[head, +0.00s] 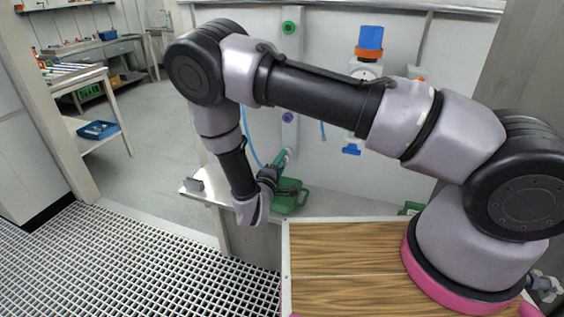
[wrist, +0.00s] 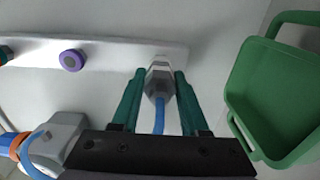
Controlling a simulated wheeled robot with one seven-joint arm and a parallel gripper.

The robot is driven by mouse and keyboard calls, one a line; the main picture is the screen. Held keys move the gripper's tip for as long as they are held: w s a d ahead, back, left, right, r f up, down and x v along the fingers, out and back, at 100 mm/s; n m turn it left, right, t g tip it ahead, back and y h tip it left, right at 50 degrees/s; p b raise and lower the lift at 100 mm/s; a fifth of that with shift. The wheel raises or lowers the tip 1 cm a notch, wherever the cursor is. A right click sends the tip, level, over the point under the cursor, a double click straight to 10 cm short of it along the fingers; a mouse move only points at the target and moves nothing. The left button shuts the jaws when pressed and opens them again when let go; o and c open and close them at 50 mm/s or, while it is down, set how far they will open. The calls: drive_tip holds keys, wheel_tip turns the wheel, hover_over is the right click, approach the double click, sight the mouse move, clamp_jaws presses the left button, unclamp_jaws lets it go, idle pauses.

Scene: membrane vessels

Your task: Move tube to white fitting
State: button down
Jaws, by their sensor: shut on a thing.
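The blue tube (wrist: 187,115) runs up between the two teal fingers of my gripper (wrist: 158,76) in the wrist view. Its grey-white end piece (wrist: 159,82) sits between the fingertips, which are shut on it. The end piece is against or just in front of the far end of a pale strip; a white fitting there is hard to tell apart from it, and I cannot tell whether they are joined. In the head view my gripper (head: 283,158) reaches the lower end of the strip (head: 290,90), and the tube (head: 249,140) hangs as a thin blue curve.
The strip carries a purple fitting (wrist: 73,60) and a green fitting (head: 289,27). A green bin (wrist: 275,100) is close on the right in the wrist view. A grey device with orange and blue parts (wrist: 55,140) is lower left. A narrow shelf (head: 205,190) lies below the gripper.

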drive_tip(key=shift+w+d, duration=0.2)
drive_tip(key=shift+w, duration=0.4)
drive_tip(key=shift+c, duration=1.7)
unclamp_jaws()
drive_tip(key=v, duration=1)
drive_tip(key=shift+s, duration=0.4)
drive_tip(key=shift+a, duration=0.15)
